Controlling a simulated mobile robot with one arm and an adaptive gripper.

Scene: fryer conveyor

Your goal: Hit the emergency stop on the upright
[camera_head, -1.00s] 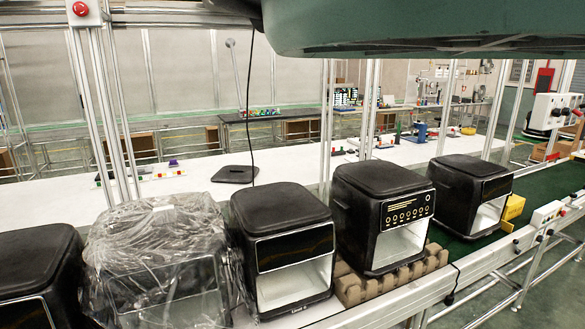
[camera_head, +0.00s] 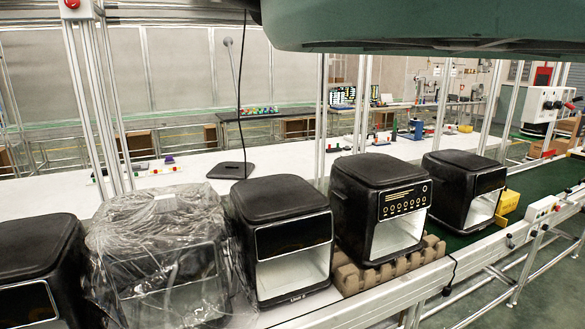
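A red emergency stop button (camera_head: 72,3) sits on a pale box (camera_head: 77,11) at the top left, cut by the picture's upper edge. The box is fixed to a pair of metal uprights (camera_head: 97,100) that stand behind the row of fryers. My gripper is not in view. A large dark green part, which may be mine, fills the top right and hides what is behind it.
Several black air fryers (camera_head: 279,205) line the conveyor, one wrapped in clear plastic (camera_head: 158,245) and one on a cardboard tray (camera_head: 388,268). A black cable (camera_head: 240,110) hangs near the middle. A white control box (camera_head: 543,207) sits on the front rail at right.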

